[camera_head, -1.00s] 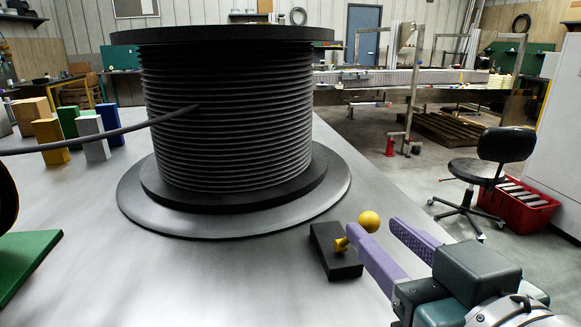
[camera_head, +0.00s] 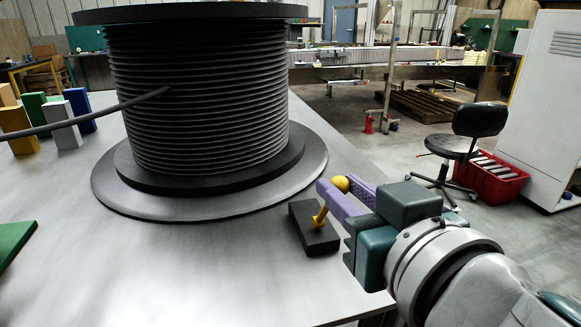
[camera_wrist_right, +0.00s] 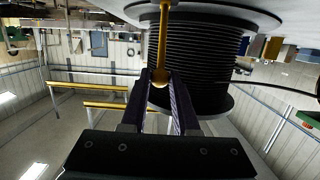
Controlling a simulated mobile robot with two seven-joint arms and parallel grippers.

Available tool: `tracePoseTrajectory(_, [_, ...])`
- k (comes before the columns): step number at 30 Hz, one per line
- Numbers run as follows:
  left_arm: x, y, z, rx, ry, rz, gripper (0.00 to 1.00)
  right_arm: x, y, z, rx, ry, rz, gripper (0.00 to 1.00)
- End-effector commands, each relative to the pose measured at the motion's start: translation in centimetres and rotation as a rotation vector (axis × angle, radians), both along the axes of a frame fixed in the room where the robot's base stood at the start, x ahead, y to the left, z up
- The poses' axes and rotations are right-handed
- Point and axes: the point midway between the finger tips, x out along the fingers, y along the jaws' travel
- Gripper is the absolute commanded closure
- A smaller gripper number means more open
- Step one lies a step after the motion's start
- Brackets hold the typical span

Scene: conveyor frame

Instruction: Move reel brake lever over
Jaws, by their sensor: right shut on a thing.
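The reel brake lever is a thin yellow rod (camera_head: 319,218) with a yellow ball knob (camera_head: 341,183), rising from a black block (camera_head: 314,230) on the table. The rod leans to the right at its top. My right gripper (camera_head: 343,197) has its purple fingers shut on the lever near the knob. In the right wrist view the knob (camera_wrist_right: 160,77) sits between the fingertips, with the rod running up the picture. The large black cable reel (camera_head: 198,105) stands upright on a round grey plate, just left of the lever. My left gripper is not in view.
The grey table (camera_head: 150,260) is clear in front of the reel. A dark cable (camera_head: 90,113) runs left from the reel. Several coloured blocks stand at the far left, and a green board (camera_head: 14,243) lies at the left edge. A chair (camera_head: 462,142) stands beyond the table.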

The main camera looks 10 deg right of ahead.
Motion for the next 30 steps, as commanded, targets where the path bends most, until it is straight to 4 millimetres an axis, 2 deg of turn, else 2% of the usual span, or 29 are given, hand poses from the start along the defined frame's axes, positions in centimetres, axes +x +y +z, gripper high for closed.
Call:
tracePoseTrajectory(6, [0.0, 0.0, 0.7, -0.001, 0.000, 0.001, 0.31, 1.3, 0.0, 0.9, 0.000, -0.003, -0.001, 1.00])
tracePoseTrajectory(18, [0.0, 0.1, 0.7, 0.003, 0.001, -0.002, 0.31, 1.7, 0.0, 1.1, 0.000, -0.007, -0.001, 1.00])
tracePoseTrajectory(30, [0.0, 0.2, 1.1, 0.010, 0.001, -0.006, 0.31, 4.2, 0.1, 1.7, 0.000, -0.005, -0.001, 1.00])
